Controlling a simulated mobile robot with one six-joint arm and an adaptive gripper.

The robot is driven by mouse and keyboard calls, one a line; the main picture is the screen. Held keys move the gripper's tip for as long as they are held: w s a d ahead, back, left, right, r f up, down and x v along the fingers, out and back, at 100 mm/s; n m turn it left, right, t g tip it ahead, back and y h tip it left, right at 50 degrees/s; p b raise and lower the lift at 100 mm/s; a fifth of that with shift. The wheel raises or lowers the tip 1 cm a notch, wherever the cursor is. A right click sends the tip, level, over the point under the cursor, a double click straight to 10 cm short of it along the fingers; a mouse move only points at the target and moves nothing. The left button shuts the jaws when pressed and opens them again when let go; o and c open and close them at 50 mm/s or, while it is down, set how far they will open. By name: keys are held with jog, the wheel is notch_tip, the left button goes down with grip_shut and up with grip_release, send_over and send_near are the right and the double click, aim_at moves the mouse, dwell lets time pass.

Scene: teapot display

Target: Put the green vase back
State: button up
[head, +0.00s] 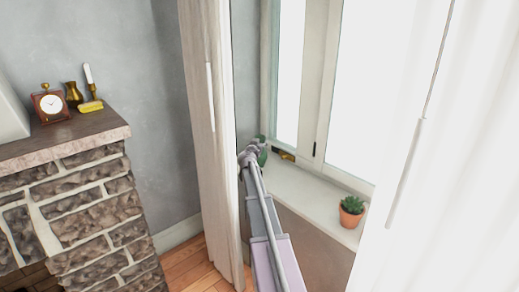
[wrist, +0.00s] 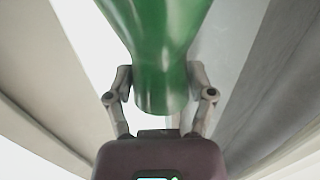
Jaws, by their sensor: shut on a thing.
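The green vase (wrist: 160,50) fills the top middle of the wrist view, with its upper part cut off by the frame edge. My gripper (wrist: 161,85) is shut on the vase, one finger against each side of its narrow part. In the head view a small part of the green vase (head: 262,153) shows at the far left end of the window sill, beside the curtain. My gripper (head: 249,155) is at the vase there, and my arm hides much of it. I cannot tell whether the vase touches the sill.
The white window sill (head: 310,196) holds a potted succulent (head: 351,211) at right and a small dark and yellow object (head: 284,155) near the vase. A beige curtain (head: 208,120) hangs close left of my arm. A stone mantel (head: 60,140) bears a clock (head: 50,103) and brass items.

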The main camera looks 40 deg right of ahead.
aim_at(262, 160)
dwell(0.3)
jog(key=shift+w+d, duration=0.35)
jog(key=shift+w, duration=0.1)
jog(key=shift+w+d+f+b, duration=0.1)
jog(key=shift+w+f+b, duration=0.05)
jog(key=shift+f+b, duration=1.7)
jog(key=shift+f, duration=0.1)
jog(key=o, duration=1.3)
jog(key=shift+r, duration=0.2)
